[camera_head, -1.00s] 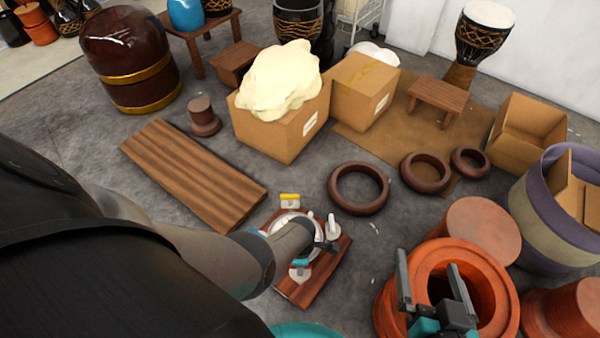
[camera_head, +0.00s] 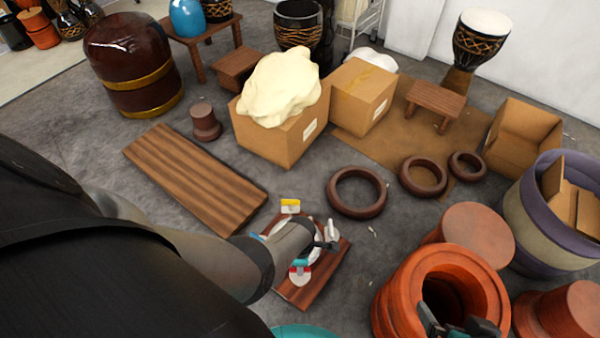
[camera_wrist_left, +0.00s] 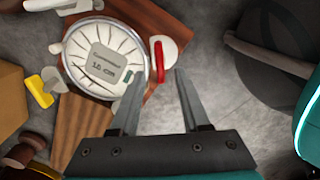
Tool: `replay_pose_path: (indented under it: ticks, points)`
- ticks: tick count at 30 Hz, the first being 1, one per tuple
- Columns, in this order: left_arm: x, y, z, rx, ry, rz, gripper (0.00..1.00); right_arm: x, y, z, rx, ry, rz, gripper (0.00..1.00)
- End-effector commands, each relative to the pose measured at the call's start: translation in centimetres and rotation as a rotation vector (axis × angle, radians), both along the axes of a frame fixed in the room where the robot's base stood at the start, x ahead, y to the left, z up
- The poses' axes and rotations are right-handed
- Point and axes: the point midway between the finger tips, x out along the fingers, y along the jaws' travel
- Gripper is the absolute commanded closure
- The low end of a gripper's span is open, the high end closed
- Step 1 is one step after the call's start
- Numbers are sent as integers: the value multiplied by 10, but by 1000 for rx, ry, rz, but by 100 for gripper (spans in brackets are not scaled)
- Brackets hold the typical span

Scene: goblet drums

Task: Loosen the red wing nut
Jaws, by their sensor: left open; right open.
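The red wing nut (camera_wrist_left: 159,60) shows in the left wrist view beside the round, white-faced drum key dial (camera_wrist_left: 103,62), with a pale tab next to it. In the head view its red and white part (camera_head: 300,273) sits on the near side of the wooden board (camera_head: 328,275). My left gripper (camera_wrist_left: 159,72) is open, its two fingertips on either side of the red wing nut in the picture; I cannot tell whether they touch it. In the head view my left arm covers much of the dial. My right gripper (camera_head: 455,325) is at the bottom edge, partly cut off, over the orange pot.
A yellow-topped wing nut (camera_head: 290,206) stands at the board's far side and a pale one (camera_head: 332,235) at its right. Dark rings (camera_head: 357,193) lie beyond. A wooden plank (camera_head: 195,180) lies left. The orange pot (camera_head: 395,300) stands right.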

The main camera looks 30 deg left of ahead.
Motion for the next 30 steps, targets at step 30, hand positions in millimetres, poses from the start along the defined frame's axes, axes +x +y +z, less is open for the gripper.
replay_pose_path:
  ticks: [30]
  points:
    - [0,0,63,0,0,0,54,-32,-21,-87,-78,287,-28,0]
